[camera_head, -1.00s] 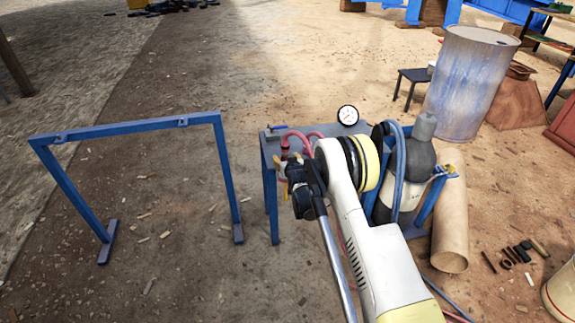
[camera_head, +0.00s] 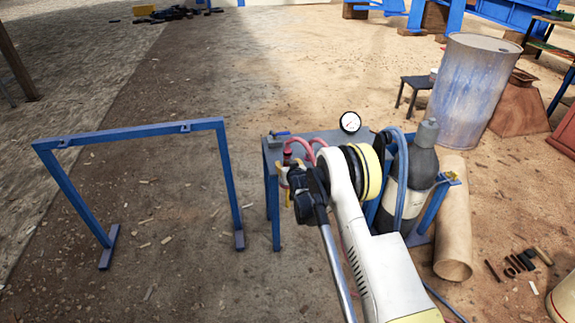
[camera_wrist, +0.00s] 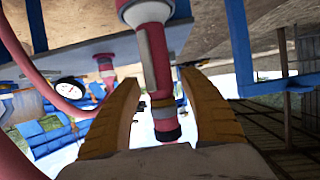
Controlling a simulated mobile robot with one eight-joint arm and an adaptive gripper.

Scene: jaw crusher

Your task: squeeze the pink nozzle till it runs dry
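The pink nozzle (camera_wrist: 155,65) shows in the wrist view, with a grey strip along its side and a dark tip. It stands between the two yellow fingers of my gripper (camera_wrist: 160,80), which are apart, with a gap visible on each side of the nozzle. In the head view my gripper (camera_head: 289,180) is at the left front corner of the grey-topped blue table (camera_head: 325,143). The nozzle is mostly hidden there behind my wrist. A pink hose (camera_head: 301,143) loops over the table top.
A pressure gauge (camera_head: 350,122) stands at the table's back. A grey gas cylinder (camera_head: 418,160) stands right of my arm, beside a tan tube (camera_head: 455,225). A blue frame (camera_head: 130,131) stands to the left. A rusty blue drum (camera_head: 475,90) is behind right.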

